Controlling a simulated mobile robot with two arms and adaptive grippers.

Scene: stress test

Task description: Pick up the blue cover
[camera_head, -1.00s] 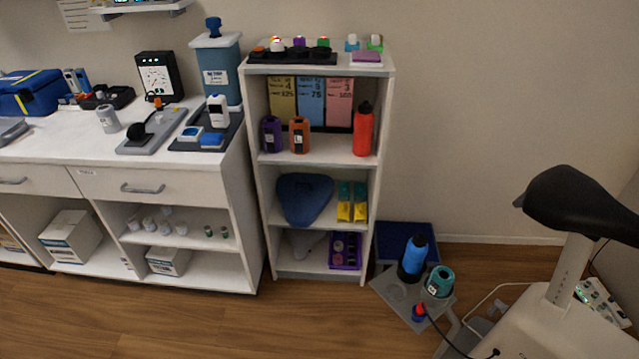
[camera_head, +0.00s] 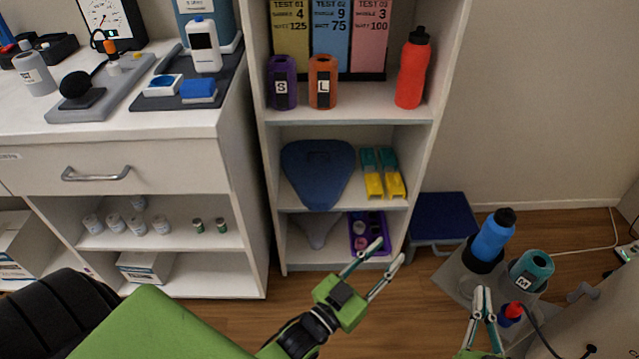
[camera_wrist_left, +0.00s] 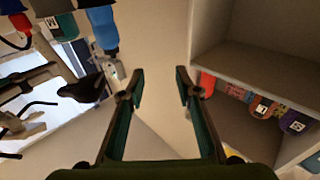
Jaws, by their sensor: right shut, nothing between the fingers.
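The blue cover (camera_head: 318,172), a rounded triangular seat shape, lies on the middle shelf of the white shelf unit, its narrow end hanging over the front edge. My left gripper (camera_head: 390,249) is open and empty, in front of the lowest shelf, below and right of the cover. Its spread fingers also show in the left wrist view (camera_wrist_left: 159,71), where I cannot make out the cover. My right gripper (camera_head: 483,290) is shut and empty at the lower right, near the small grey stand, well apart from the cover.
Yellow-and-teal packs (camera_head: 383,174) lie right of the cover. A purple bin (camera_head: 356,246) sits on the shelf below. Purple (camera_head: 281,82), orange (camera_head: 322,82) and red (camera_head: 412,70) bottles stand above. A blue bottle (camera_head: 492,238) stands on the grey stand. A blue step stool (camera_head: 443,218) is on the floor.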

